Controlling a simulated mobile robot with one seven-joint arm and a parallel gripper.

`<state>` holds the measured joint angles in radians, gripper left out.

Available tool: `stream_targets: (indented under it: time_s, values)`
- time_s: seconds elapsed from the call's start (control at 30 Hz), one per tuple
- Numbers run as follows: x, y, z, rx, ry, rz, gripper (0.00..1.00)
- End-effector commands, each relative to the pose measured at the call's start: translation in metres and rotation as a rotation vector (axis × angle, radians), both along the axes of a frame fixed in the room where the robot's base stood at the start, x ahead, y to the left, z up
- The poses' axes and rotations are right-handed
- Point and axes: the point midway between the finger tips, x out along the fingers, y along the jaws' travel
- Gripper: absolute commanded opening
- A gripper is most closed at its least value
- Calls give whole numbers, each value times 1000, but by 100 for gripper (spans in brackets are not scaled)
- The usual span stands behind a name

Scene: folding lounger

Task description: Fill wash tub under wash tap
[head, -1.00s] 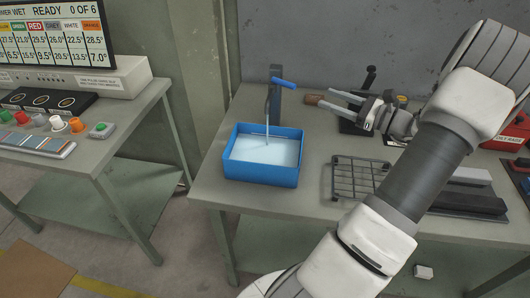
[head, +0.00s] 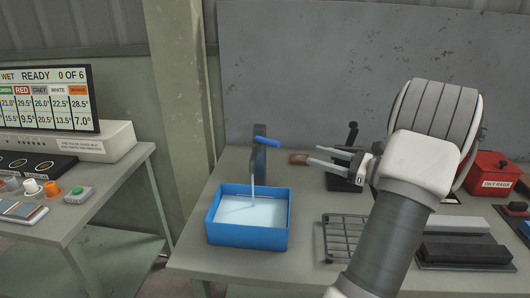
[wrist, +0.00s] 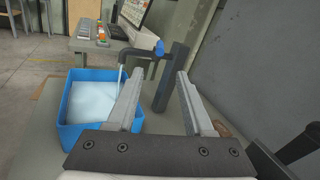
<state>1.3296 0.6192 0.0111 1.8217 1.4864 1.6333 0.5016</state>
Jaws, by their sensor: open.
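The blue wash tub (head: 248,238) stands on the bench under the wash tap (head: 259,160). A stream of water runs from the spout into it, and pale water covers its bottom. The tap is a dark post with a blue lever (head: 267,141) on top. In the wrist view the tub (wrist: 70,135) is at the left and the tap post (wrist: 172,75) shows between and beyond the fingers. My gripper (head: 312,156) is open and empty, to the right of the tap and apart from it. Its fingers (wrist: 155,100) point toward the tap.
A wire rack (head: 343,240) lies right of the tub. Dark sharpening-type blocks (head: 464,250) and a red box (head: 488,176) are further right. A brown-ended item (head: 299,158) lies behind my fingers. A side table with a display (head: 45,98) stands left, across a gap.

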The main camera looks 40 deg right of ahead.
Motion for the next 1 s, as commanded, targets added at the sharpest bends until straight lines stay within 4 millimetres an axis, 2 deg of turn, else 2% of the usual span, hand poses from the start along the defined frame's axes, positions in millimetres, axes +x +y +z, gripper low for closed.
stream_targets:
  time_s: [0.17,0.5,0.7,0.8,1.0]
  values:
    - [27,11,1,0,-1,4,52]
    - [97,37,1,0,-1,5,52]
    - [133,50,0,1,0,4,52]
    - [145,54,0,1,0,2,52]
    - [157,59,1,1,1,2,52]
